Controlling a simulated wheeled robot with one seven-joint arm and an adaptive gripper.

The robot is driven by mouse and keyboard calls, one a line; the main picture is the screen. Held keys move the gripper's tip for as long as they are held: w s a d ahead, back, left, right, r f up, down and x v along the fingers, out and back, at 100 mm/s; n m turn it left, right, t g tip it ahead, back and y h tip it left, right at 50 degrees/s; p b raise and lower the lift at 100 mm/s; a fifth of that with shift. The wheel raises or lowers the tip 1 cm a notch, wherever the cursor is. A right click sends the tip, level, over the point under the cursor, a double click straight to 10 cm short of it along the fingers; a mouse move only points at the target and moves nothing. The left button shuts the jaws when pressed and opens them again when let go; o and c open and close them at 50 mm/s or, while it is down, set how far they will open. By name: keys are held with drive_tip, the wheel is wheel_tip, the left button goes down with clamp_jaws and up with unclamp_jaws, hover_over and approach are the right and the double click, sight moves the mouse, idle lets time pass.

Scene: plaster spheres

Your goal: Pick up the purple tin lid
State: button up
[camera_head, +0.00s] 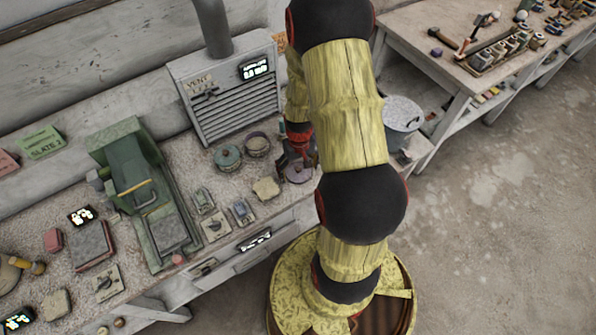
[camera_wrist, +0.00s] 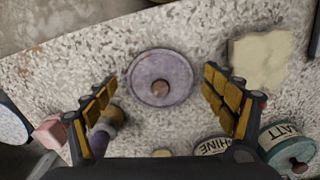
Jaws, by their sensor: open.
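The purple tin lid (camera_wrist: 146,88) lies flat on the speckled bench top in the wrist view. It is a round purple-grey disc with a brown knob at its centre. In the head view the lid (camera_head: 300,175) shows near the bench's front edge, partly covered by my gripper. My gripper (camera_wrist: 160,82) is open and empty, with one finger on each side of the lid in the picture. In the head view my gripper (camera_head: 297,155) is over or just behind the lid. The gap in height between fingers and lid is hard to tell.
A purple-rimmed tin (camera_wrist: 212,145) and a green tin (camera_wrist: 290,142) stand near the right finger. A beige slab (camera_wrist: 262,60) lies right of the lid. A small dark jar (camera_wrist: 103,138) and a pink block (camera_wrist: 50,132) are by the left finger. A louvred vent box (camera_head: 228,92) stands behind.

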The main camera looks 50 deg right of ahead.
drive_tip(key=c, duration=0.6)
drive_tip(key=shift+c, duration=0.6)
drive_tip(key=shift+s+f, duration=0.1)
drive_tip(key=shift+s, duration=0.05)
drive_tip(key=shift+c, duration=0.4)
